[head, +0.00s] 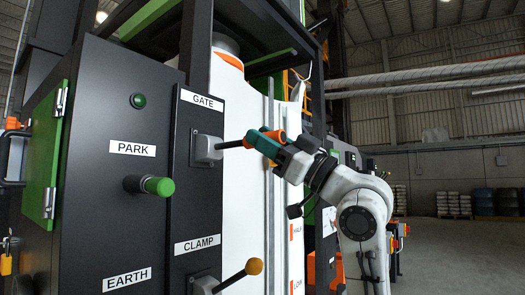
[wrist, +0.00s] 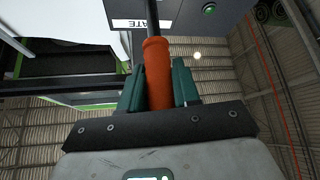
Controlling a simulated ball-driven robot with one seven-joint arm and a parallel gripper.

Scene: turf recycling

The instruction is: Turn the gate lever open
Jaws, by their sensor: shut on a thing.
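The gate lever (head: 232,144) is a dark rod with an orange grip, coming out of a grey mount (head: 206,148) under the GATE label (head: 202,100). In the head view the rod points right, roughly level. My gripper (head: 266,142) has teal fingers and is shut on the lever's orange grip. In the wrist view the orange grip (wrist: 158,75) lies between the two teal fingers (wrist: 159,90), with its end toward the panel clear of them. The grip's near end is hidden by the gripper.
Below is the CLAMP lever (head: 238,276) with an orange-yellow knob. Left of it are a green-knobbed PARK control (head: 150,186) and a green button (head: 138,101). A white bag-like surface (head: 238,190) stands behind the gate lever. Open floor lies at the far right.

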